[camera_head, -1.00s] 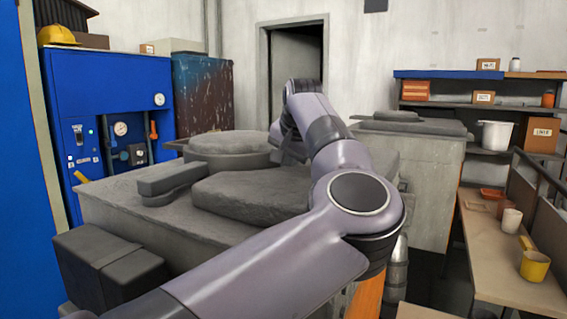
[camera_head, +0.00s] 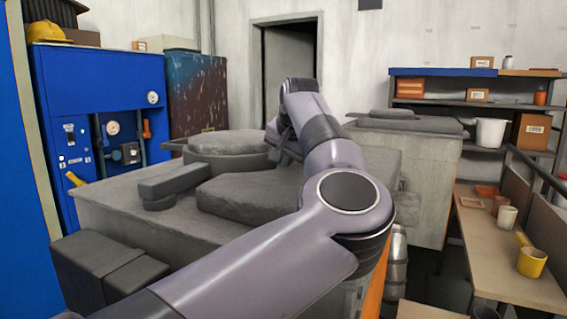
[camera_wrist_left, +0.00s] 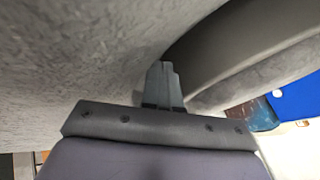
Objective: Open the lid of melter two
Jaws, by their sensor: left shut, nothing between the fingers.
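A large grey melter body (camera_head: 110,200) fills the middle of the head view. On its top are a thick flat slab (camera_head: 255,195), a small raised grey block (camera_head: 172,186) and, farther back, a round lid (camera_head: 226,142). The round lid looks closed. No number marks which melter is two. My left arm reaches over the slab, and its gripper is largely hidden behind the forearm there. In the left wrist view my left gripper (camera_wrist_left: 163,72) is shut and empty, its fingertips close to a rough grey surface (camera_wrist_left: 80,60) and a curved grey rim (camera_wrist_left: 215,60). Contact cannot be told.
A second grey block with a flat top (camera_head: 425,165) stands at the right. A blue control cabinet (camera_head: 100,85) with gauges is at the left. A bench (camera_head: 500,250) with cups and a shelf (camera_head: 445,72) line the right side. A dark box (camera_head: 100,262) sits in front.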

